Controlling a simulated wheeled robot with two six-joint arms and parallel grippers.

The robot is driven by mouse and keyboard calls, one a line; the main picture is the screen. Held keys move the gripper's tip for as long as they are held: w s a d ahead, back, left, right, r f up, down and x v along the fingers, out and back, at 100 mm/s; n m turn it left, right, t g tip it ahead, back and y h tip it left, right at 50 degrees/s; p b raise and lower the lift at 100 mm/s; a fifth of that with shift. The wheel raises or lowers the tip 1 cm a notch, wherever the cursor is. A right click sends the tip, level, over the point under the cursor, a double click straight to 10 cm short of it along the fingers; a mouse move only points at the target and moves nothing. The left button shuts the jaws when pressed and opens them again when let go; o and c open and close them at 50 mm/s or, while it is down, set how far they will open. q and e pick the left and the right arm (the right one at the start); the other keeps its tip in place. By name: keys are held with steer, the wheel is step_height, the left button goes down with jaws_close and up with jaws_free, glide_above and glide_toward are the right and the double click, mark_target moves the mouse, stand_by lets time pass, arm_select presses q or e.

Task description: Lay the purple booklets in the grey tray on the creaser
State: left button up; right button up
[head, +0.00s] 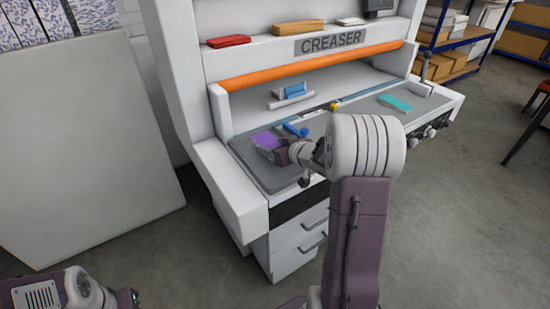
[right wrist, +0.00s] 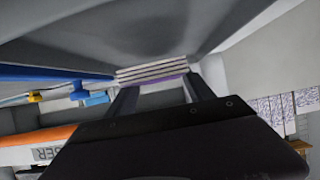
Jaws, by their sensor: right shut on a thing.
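My right gripper (head: 277,149) is over the left part of the creaser's bed. It is shut on a small stack of purple booklets (head: 264,139). In the right wrist view the stack (right wrist: 152,72) sits between the two fingertips, with its layered pale edges showing and purple on one face. Dark grey surface (head: 246,157) lies around and under the stack in the head view. I cannot tell the grey tray's outline from the bed, nor whether the stack touches it. My left arm shows at the bottom left, but its gripper is not in view.
The creaser (head: 320,44) has an orange bar (head: 310,66) across it. A blue item (head: 295,128) lies right of the purple stack. A small holder with a blue piece (head: 295,90) stands behind. A teal item (head: 395,102) lies on the right of the bed. A large grey board (head: 80,150) stands left.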

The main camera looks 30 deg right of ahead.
step_height(320, 180, down, 4)
steer(key=shift+r+b, duration=0.15)
steer(key=shift+b, duration=0.65)
steer(key=shift+w, duration=0.1)
steer(key=o, duration=1.6)
